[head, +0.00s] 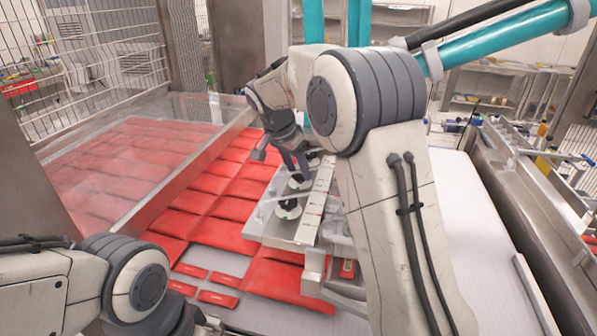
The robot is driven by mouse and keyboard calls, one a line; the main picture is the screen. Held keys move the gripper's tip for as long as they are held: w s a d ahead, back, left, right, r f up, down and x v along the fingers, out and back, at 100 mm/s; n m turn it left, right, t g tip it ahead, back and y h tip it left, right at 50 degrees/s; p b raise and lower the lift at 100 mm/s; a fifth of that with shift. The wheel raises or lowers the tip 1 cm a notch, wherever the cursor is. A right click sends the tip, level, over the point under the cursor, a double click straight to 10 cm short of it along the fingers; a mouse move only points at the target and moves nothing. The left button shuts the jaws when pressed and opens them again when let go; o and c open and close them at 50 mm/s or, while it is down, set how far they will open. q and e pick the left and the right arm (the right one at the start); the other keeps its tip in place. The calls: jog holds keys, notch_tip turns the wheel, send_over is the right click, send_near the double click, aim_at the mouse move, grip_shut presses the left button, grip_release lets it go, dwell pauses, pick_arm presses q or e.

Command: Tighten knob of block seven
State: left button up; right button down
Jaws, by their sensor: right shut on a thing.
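A silver metal picker block (282,234) lies over the red packs in the middle of the head view. Two round black-and-white knobs sit on it. The near knob (288,209) is uncovered. My right gripper (299,174) reaches down from above and is shut on the far knob (300,184), partly hiding it. I cannot read a block number. My left arm shows at the bottom left, but its gripper is out of view.
Red packs (213,202) cover the bed around the block. A clear sloped panel (140,150) stands at the left. A white ribbed conveyor surface (465,240) is bare at the right, beside a metal rail (540,230). My right arm hides part of the centre.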

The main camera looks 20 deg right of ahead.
jog(key=m, duration=0.1)
jog(key=m+g, duration=0.1)
jog(key=shift+w+r+m+p, duration=0.1)
jog(key=shift+w+m+p, duration=0.1)
jog(key=shift+m+p, duration=0.2)
jog(key=m+g+p, duration=0.1)
jog(key=m, duration=0.1)
jog(key=shift+w+r+m+h, duration=0.1)
jog(key=shift+m+h, duration=0.2)
jog(key=shift+m, duration=0.1)
jog(key=m+g+p, duration=0.1)
jog(key=m+p, duration=0.1)
jog(key=m, duration=0.1)
jog(key=shift+w+g+p, duration=0.15)
jog(key=shift+g+p, duration=0.15)
jog(key=shift+w+d+m+g+y+p, duration=0.1)
jog(key=shift+m+g+y+p, duration=0.15)
jog(key=shift+m+p, duration=0.55)
jog(key=shift+w+m+g+y+p, duration=0.1)
jog(key=shift+m+g+y+p, duration=0.25)
jog(key=shift+m, duration=0.75)
jog(key=shift+c, duration=1.5)
grip_release()
jog(key=shift+s+f, duration=0.1)
jog(key=shift+f, duration=0.1)
jog(key=shift+r, duration=0.1)
